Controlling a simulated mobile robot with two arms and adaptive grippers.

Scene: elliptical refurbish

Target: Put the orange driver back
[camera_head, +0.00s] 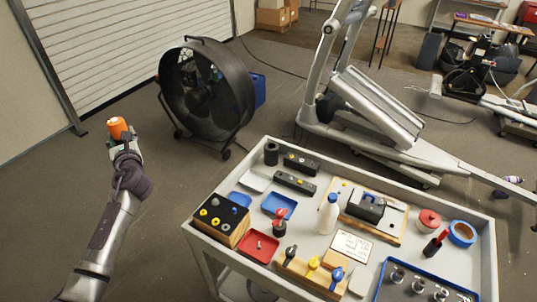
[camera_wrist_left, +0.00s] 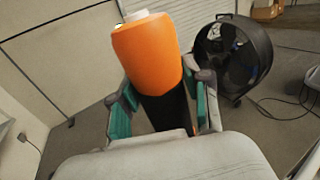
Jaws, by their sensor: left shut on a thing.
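My left gripper (camera_head: 124,143) is shut on the orange driver (camera_head: 117,127) and holds it up in the air, left of the cart and clear of it. In the left wrist view the driver's orange handle (camera_wrist_left: 148,52) stands above the green-lined fingers, with a dark part between them. A black-topped wooden block (camera_head: 222,217) with coloured rings stands at the cart's left corner. My right gripper is out of view.
The grey cart (camera_head: 477,226) carries blue trays (camera_head: 279,204), a red tray (camera_head: 258,246), a white bottle (camera_head: 328,214), a blue tape roll (camera_head: 462,233) and a tray of metal parts. A large black fan (camera_head: 207,90) stands behind. The floor between arm and cart is clear.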

